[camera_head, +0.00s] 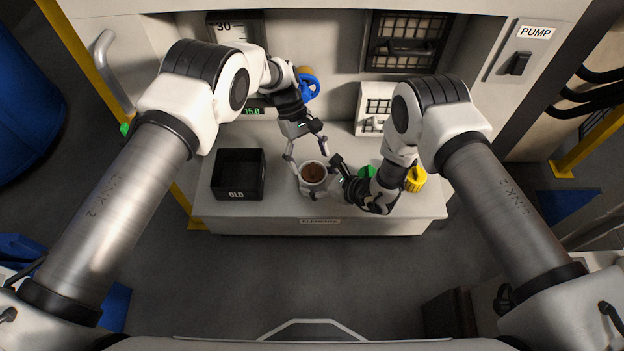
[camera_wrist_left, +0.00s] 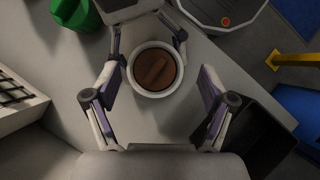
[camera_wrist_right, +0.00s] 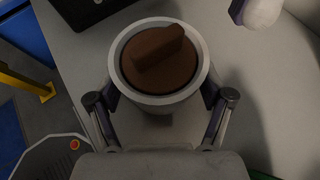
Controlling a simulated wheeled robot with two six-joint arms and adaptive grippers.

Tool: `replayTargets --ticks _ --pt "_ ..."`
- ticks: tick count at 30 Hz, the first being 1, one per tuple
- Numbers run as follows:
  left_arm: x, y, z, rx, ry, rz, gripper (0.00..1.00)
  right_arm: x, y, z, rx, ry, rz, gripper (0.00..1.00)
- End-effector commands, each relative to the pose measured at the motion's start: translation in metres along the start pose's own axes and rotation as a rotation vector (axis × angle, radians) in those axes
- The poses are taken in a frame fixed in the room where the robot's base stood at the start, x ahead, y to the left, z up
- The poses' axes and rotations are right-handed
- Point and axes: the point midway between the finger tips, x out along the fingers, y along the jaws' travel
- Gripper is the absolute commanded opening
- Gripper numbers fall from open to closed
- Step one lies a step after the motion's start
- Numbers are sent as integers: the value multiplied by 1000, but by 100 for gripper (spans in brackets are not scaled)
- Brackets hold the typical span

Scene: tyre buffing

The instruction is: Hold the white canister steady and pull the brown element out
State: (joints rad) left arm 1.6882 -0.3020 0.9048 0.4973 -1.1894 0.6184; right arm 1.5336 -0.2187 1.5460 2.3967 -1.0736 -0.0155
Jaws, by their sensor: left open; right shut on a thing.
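The white canister (camera_head: 305,187) stands upright on the bench, its open top facing up. The brown element (camera_head: 313,173) sits inside it, with a raised bar across its top; it also shows in the left wrist view (camera_wrist_left: 155,71) and the right wrist view (camera_wrist_right: 160,60). My right gripper (camera_wrist_right: 158,100) is shut on the canister's sides, coming from the right in the head view. My left gripper (camera_head: 307,156) is open and empty behind and above the canister. In the left wrist view its fingers (camera_wrist_left: 158,90) are spread wide, apart from the element.
A black bin marked OLD (camera_head: 238,194) stands left of the canister. A green object (camera_head: 367,172) and a yellow object (camera_head: 415,180) are on the right, partly behind my right arm.

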Motion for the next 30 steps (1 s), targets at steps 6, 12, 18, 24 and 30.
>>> replayTargets --ticks 6,12,18,24,30 --pt "0 7 -1 -1 1 1 83 0 0 -1 0 2 0 38" --pt "8 6 -6 -1 0 0 83 0 0 -1 0 2 0 38" --pt "18 6 -12 -1 0 0 83 0 0 -1 0 1 0 38" --pt "28 7 -19 0 0 1 83 0 0 -1 0 1 -1 38" --pt "36 6 -24 -1 1 0 83 0 0 -1 0 1 -1 38"
